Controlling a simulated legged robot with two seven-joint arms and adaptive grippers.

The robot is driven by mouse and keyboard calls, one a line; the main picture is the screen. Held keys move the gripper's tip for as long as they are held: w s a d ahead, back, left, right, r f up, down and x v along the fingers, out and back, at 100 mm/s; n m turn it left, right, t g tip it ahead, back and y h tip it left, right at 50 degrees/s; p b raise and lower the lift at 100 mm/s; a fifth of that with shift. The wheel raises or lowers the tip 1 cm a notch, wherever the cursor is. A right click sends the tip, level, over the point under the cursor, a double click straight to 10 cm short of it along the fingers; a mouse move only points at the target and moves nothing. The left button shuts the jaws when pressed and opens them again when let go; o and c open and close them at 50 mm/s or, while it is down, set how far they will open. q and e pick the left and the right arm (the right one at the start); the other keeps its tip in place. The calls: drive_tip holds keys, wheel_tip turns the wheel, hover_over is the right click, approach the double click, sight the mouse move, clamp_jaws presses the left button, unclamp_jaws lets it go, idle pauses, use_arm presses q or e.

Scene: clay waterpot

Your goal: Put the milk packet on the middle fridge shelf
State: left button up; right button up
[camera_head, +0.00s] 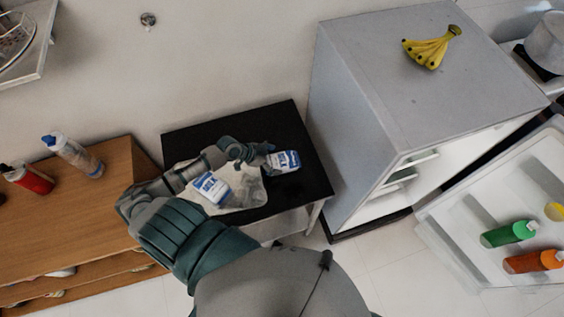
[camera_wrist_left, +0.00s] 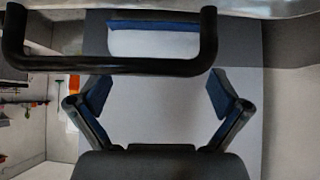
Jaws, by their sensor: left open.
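A white-and-blue milk packet (camera_head: 284,160) lies at the right part of the black table top. A second milk packet (camera_head: 213,187) is on or in a pale crumpled bag or tray to its left; I cannot tell which. My left gripper (camera_head: 264,154) is open at the left end of the right packet; contact cannot be told. In the left wrist view its two fingers (camera_wrist_left: 160,97) are spread before a pale surface with a blue-edged patch, which I cannot identify surely. The fridge (camera_head: 362,110) stands open at the right, its shelves (camera_head: 405,172) partly visible. My right gripper is out of view.
The open fridge door (camera_head: 490,215) holds green and orange bottles. Bananas (camera_head: 432,47) lie on the fridge top. A wooden cabinet (camera_head: 95,205) with bottles stands at the left. The black table (camera_head: 240,130) has bare room at its back. A dark bar (camera_wrist_left: 110,66) crosses the wrist view.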

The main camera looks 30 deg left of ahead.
sight(277, 161)
use_arm(q)
drive_tip(key=x, duration=0.3)
drive_tip(key=shift+f, duration=0.4)
drive_tip(key=shift+c, duration=0.3)
drive_tip(key=c, duration=1.2)
